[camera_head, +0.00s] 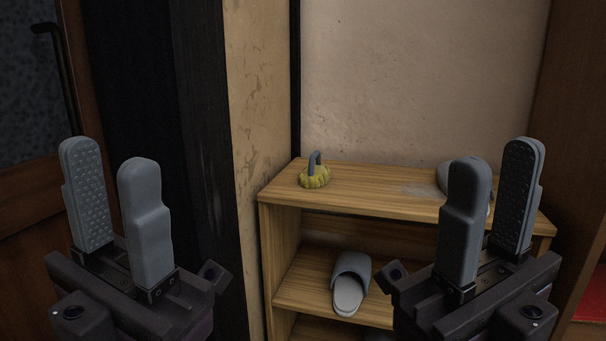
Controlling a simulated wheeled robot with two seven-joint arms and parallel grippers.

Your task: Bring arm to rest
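My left gripper (116,195) is at the left of the head view, fingers pointing up. Its two grey fingers are apart with nothing between them. My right gripper (493,205) is at the right, in front of the wooden shelf (375,191). Its fingers are also apart, and the gap looks empty. Neither gripper visibly holds anything. Both arms behind the grippers are out of view.
A yellow-green brush-like object with a grey handle (315,177) sits on the shelf top. A grey slipper (351,283) lies on the lower shelf. Another grey item (443,178) is partly hidden behind my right gripper. A dark post (190,130) and a door with a handle (62,70) stand left.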

